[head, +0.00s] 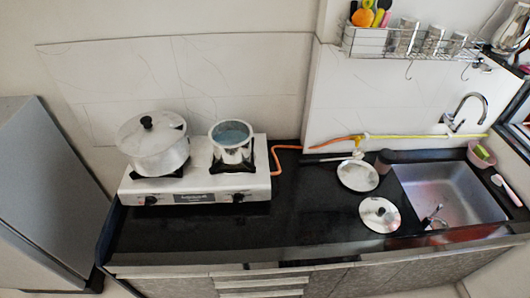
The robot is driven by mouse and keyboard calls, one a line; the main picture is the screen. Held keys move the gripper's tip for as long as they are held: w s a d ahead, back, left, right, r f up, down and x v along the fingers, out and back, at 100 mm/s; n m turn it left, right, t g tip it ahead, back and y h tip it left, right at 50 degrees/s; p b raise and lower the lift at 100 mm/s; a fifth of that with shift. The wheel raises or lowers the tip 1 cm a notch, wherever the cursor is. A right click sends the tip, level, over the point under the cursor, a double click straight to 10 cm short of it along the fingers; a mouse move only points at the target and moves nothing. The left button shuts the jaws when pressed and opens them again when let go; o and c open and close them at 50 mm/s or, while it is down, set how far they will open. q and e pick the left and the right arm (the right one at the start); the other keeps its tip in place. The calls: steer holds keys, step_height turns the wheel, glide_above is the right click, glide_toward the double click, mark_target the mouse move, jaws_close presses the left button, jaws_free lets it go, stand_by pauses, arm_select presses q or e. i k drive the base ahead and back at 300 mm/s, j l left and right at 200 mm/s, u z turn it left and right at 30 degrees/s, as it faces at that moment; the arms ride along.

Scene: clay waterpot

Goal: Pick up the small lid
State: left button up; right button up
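Two round silver lids lie on the black counter to the left of the sink in the head view. The nearer lid (372,221) lies near the counter's front edge and has a dark knob at its middle. The farther lid (357,177) lies behind it, with a pale piece at its back edge. The two look close in size, so I cannot tell for sure which is the small lid. Neither of my grippers is in view.
A lidded silver pot (160,158) and a smaller open pot (232,153) stand on the stove (195,187). The steel sink (455,190) is at the right. An orange hose (290,148) runs along the wall. The counter (300,220) between stove and lids is clear.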

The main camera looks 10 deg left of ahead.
mark_target(380, 214)
steer(key=l+u, duration=0.1)
steer(key=u, duration=0.75)
steer(key=k+l+u, duration=0.1)
steer(key=l+u, duration=0.25)
steer(key=k+l+u, duration=0.3)
steer(key=l, duration=0.25)
steer(key=k+l+u, duration=0.15)
steer(key=l+u, duration=0.2)
steer(key=k+l+u, duration=0.3)
steer(key=i+l, duration=0.05)
steer(key=l, duration=0.1)
